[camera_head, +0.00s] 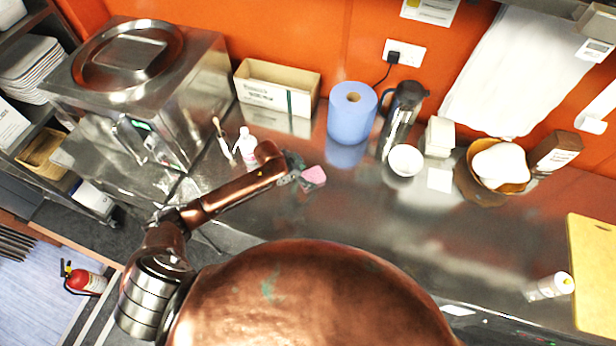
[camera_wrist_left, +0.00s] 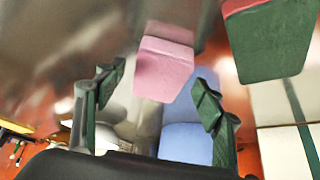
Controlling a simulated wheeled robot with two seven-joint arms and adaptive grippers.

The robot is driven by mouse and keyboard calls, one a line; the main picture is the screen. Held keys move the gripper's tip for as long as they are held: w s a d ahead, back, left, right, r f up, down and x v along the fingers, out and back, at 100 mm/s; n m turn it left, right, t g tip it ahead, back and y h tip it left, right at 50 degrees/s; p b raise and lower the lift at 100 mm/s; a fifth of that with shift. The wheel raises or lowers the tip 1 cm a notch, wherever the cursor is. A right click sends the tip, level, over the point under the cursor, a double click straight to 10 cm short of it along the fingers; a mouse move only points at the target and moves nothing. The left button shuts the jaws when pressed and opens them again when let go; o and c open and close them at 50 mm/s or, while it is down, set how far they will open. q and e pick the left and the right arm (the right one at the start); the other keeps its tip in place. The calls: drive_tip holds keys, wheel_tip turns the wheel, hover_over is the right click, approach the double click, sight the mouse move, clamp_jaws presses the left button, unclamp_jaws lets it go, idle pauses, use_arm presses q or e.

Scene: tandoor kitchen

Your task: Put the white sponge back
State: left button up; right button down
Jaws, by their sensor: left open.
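My left gripper (camera_head: 297,172) is over the steel counter (camera_head: 330,220), its jaws apart and empty. In the left wrist view its two dark green fingers (camera_wrist_left: 158,88) frame a pink block (camera_wrist_left: 165,70) like a sponge, which lies just beyond the fingertips. The pink block also shows in the head view (camera_head: 314,176), right beside the gripper. A dark green block with a red edge (camera_wrist_left: 272,42) is to its right in the wrist view. No clearly white sponge can be made out. A pale square (camera_head: 439,180) on the counter may be a reflection. My right gripper is out of view.
A blue paper roll (camera_head: 351,118), an open carton (camera_head: 275,95), a dark flask (camera_head: 402,110), a white bowl (camera_head: 405,160) and a white box (camera_head: 438,135) line the back. A white bottle (camera_head: 246,147) stands left of the gripper. The front middle of the counter is clear.

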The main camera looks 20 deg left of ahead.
use_arm(q)
drive_tip(key=v, duration=1)
drive_tip(key=shift+s, duration=0.1)
